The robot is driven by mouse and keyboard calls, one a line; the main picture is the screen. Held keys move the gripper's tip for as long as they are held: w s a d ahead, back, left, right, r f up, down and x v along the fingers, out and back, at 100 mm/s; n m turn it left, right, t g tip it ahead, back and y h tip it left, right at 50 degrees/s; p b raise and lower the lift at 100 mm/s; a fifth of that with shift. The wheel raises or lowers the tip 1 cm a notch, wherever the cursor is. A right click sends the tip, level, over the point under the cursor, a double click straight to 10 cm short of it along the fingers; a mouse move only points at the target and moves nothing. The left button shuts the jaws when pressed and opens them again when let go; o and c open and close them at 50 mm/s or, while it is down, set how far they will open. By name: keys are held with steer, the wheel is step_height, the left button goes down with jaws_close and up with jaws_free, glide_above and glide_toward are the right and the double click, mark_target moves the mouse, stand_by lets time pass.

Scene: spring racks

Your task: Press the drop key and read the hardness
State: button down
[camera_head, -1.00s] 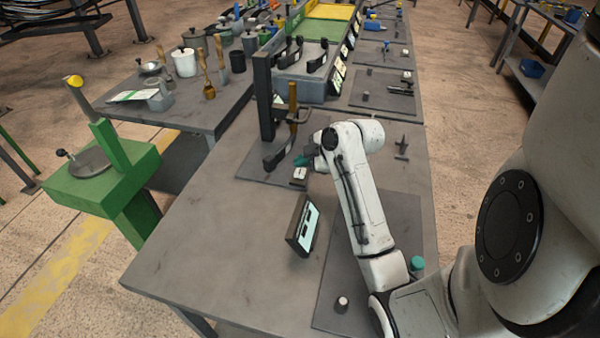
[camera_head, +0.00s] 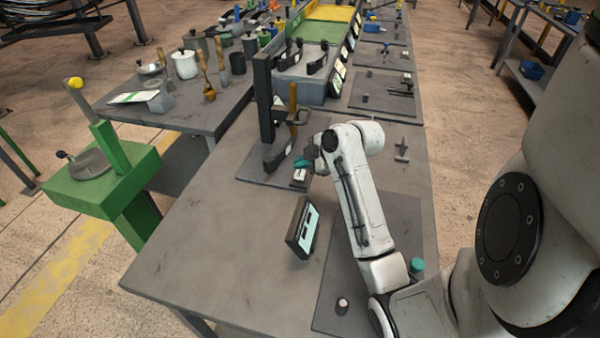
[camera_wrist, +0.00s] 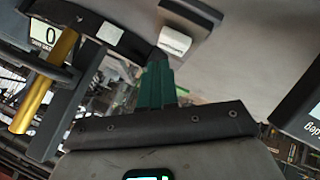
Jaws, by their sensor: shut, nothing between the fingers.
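The tester stands on a dark plate, with a dark column (camera_head: 265,97), a brass rod (camera_head: 292,105) and a curved dark arm. A small white-topped key block (camera_head: 299,177) sits on the plate in front of it. In the wrist view the white key (camera_wrist: 175,41) lies just beyond my fingertips. A white readout (camera_wrist: 44,33) shows "0"; the small text under it is blurred. The brass rod also shows there (camera_wrist: 45,82). My gripper (camera_head: 303,162) is shut and empty, its teal fingers just above or beside the key. I cannot tell whether they touch it.
A tilted display panel (camera_head: 303,228) stands on the bench nearer me; the wrist view shows part of a panel reading "deg" (camera_wrist: 308,122). A grey bin (camera_head: 305,88) stands behind the tester. The bench left of the panel is clear.

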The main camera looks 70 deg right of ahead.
mark_target(303, 174)
steer(key=shift+f, duration=0.2)
stand_by(0.6)
steer(key=shift+f+b, duration=0.25)
steer(key=shift+b, duration=0.05)
steer(key=shift+f+b, duration=0.35)
steer(key=shift+f, duration=0.2)
stand_by(0.7)
steer(key=shift+r, duration=0.2)
steer(key=shift+r+p, duration=0.75)
steer(key=shift+r, duration=0.05)
steer(key=shift+r+p, duration=2.1)
steer(key=shift+r, duration=0.45)
